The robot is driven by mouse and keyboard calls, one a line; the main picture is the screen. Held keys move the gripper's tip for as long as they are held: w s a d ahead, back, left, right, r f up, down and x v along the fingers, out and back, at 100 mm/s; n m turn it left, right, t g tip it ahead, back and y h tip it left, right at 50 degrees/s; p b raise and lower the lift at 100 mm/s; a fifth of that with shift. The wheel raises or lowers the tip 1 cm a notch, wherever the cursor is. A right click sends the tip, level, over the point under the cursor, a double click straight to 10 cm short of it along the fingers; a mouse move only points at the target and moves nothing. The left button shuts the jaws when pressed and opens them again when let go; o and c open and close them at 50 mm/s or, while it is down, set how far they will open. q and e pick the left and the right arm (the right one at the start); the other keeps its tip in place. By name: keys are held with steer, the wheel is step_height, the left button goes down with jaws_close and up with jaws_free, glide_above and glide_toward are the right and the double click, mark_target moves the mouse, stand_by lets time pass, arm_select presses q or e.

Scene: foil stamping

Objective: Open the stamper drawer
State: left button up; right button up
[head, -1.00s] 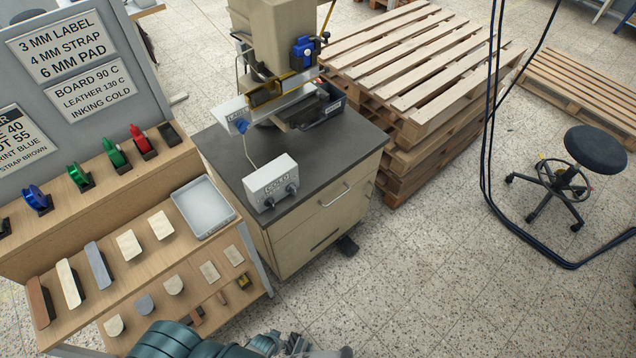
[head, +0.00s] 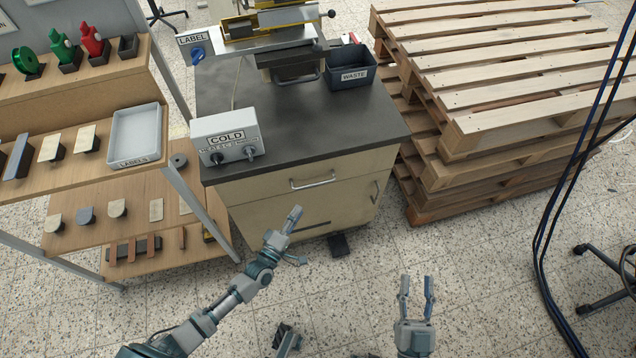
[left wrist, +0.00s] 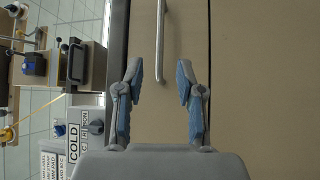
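The stamper's cabinet has a beige top drawer (head: 262,190) with a metal bar handle (head: 313,182); the drawer front looks flush and shut. My left gripper (head: 298,236) is open and empty, below and in front of that handle, apart from it. In the left wrist view, my left gripper (left wrist: 159,70) has its fingers spread, with the end of the handle (left wrist: 162,40) showing between and beyond the tips. My right gripper (head: 417,282) is open and empty above the floor, right of the cabinet front.
A control box (head: 226,138) marked COLD and a WASTE bin (head: 351,78) stand on the dark cabinet top. A wooden shelf (head: 90,185) stands close on the left. Stacked pallets (head: 520,90) stand on the right. Cables (head: 570,200) hang at the far right.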

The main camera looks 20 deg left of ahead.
mark_target(315, 184)
arm_select(q)
steer(key=x, duration=0.4)
steer(key=b+x, duration=0.1)
steer(key=x, duration=0.3)
steer(key=b+x, duration=0.1)
steer(key=x, duration=0.3)
steer(key=shift+d+f, duration=0.15)
steer(key=shift+d, duration=0.25)
steer(key=shift+a, duration=0.4)
steer(key=c, duration=0.6)
steer(key=shift+d, duration=0.2)
jaws_close()
arm_select(e)
steer(key=s+r+t, duration=0.2)
steer(key=s+r+m+t, duration=0.1)
steer(key=t, duration=0.1)
steer(key=shift+s+d+r, duration=0.15)
steer(key=shift+d+r, duration=0.15)
steer(key=shift+r, duration=0.1)
